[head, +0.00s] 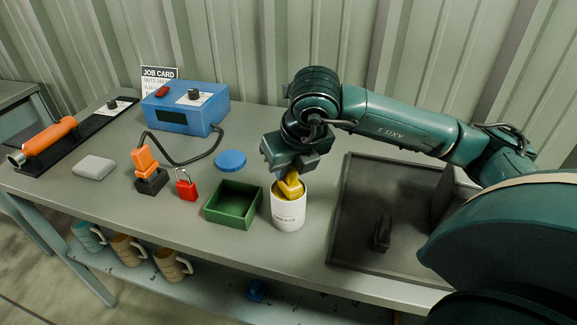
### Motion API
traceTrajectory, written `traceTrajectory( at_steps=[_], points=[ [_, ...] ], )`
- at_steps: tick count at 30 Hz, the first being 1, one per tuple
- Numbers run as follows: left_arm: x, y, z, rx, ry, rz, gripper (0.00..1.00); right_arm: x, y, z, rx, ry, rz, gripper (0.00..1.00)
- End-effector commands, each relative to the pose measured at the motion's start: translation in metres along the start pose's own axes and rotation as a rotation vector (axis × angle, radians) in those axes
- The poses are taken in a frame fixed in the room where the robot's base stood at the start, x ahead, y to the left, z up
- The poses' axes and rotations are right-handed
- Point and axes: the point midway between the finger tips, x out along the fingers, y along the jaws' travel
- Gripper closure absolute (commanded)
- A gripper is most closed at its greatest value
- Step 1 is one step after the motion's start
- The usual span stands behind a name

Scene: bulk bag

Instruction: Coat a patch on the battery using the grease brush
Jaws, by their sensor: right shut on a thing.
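My right gripper (290,165) comes down from above and is shut on the yellow handle of the grease brush (291,186). The brush's lower part is hidden inside a white pot (289,214) with a dark printed label. I cannot tell whether its bristles touch the grease. Which object is the battery is not clear. A small dark block (382,235) stands in the dark tray (345,257) at right, and an orange-and-black piece (150,172) stands at left. My left gripper is not in view.
A green open box (232,206) stands just left of the pot. A red padlock (186,187), blue disc (230,160), grey block (94,167) and blue cabled device (187,107) are farther left. An orange-handled tool (48,138) lies at far left. Several mugs are on the lower shelf.

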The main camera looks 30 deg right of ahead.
Motion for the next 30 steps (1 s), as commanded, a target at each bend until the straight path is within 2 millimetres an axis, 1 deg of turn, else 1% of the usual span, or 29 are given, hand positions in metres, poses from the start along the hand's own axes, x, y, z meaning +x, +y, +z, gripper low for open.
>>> traceTrajectory(
  at_steps=[30],
  points=[
    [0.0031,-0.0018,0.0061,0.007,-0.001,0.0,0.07,0.003,0.0003,-0.0027,-0.002,0.008,-0.001,1.0]
  ],
)
